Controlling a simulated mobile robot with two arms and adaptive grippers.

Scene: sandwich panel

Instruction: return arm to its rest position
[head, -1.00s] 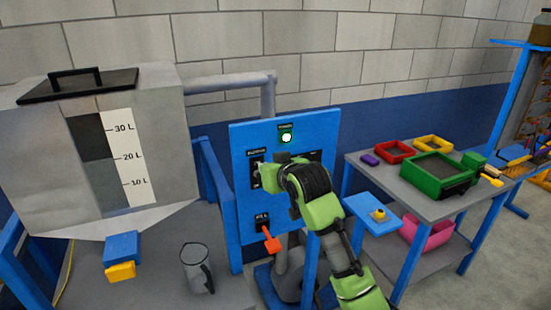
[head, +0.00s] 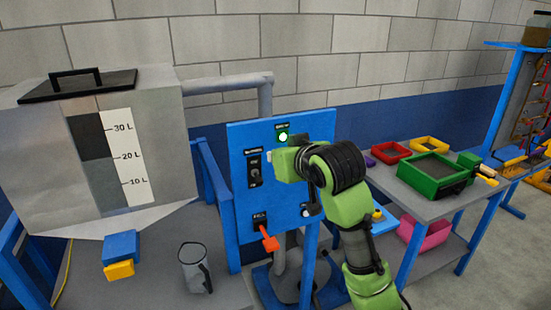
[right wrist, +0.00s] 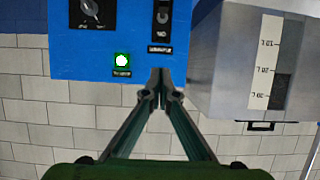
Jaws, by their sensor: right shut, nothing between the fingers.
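My right arm (head: 345,200) is green and black and stretches in front of the blue control panel (head: 238,200). My right gripper (right wrist: 160,82) is shut and empty, its fingertips together in the right wrist view. That view is upside down, with the panel at its top. A black selector switch (head: 254,168) on the panel is left of the arm in the head view. A green lamp (head: 283,137) is lit above it; it also shows in the right wrist view (right wrist: 122,64). A red-orange lever (head: 269,242) sits low on the panel. My left gripper is not in view.
A grey tank (head: 165,150) with a litre scale stands at the left, with a metal jug (head: 195,268) below. At the right is a grey table (head: 415,203) with red, yellow and green trays. A blue rack (head: 497,95) stands at the far right.

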